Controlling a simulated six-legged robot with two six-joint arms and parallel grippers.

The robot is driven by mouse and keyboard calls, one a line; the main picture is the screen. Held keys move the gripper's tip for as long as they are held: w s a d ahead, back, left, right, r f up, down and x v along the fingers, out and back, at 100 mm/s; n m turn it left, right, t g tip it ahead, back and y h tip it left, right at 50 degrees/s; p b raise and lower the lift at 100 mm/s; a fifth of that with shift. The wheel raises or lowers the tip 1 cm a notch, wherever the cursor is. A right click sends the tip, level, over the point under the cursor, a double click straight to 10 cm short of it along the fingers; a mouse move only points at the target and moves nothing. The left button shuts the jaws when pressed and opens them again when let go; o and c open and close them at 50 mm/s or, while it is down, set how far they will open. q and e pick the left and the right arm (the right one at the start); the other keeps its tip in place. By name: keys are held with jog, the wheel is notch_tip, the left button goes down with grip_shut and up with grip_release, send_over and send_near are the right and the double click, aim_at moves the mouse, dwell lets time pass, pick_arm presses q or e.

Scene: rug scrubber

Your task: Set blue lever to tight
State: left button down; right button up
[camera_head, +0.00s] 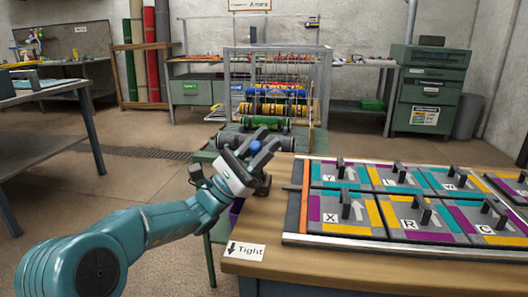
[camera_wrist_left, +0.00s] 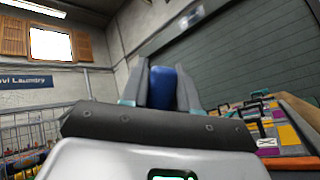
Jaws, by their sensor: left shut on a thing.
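A dark bracket (camera_head: 263,184) stands below the fingers at the table's left edge. The lever's shaft is mostly hidden by the gripper. A white label (camera_head: 245,250) reading "Tight" with a down arrow lies on the table's front left corner. My right gripper is not in view.
A panel of lettered coloured tiles with dark handles (camera_head: 385,242) covers the table to the right of the gripper. A metal rack with coloured rollers (camera_head: 275,100) stands behind. A workbench (camera_head: 50,90) stands at the far left. The floor (camera_head: 150,180) between is clear.

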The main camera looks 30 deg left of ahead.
pick_arm(q)
jog(key=shift+s+f+m+g+h, duration=0.1)
jog(key=shift+s+m+g+h, duration=0.15)
jog(key=shift+m+h, duration=0.2)
jog(key=shift+d, duration=0.1)
jog(key=c, duration=0.9)
grip_release()
jog(key=shift+c, duration=0.2)
jog(key=shift+s+a+f, duration=0.15)
jog(key=shift+a+f, duration=0.2)
jog(key=p+v, duration=0.2)
jog(key=v, duration=1.3)
jog(key=shift+s+a+f, duration=0.1)
jog(key=shift+s+a, duration=0.05)
jog(key=shift+s, duration=0.05)
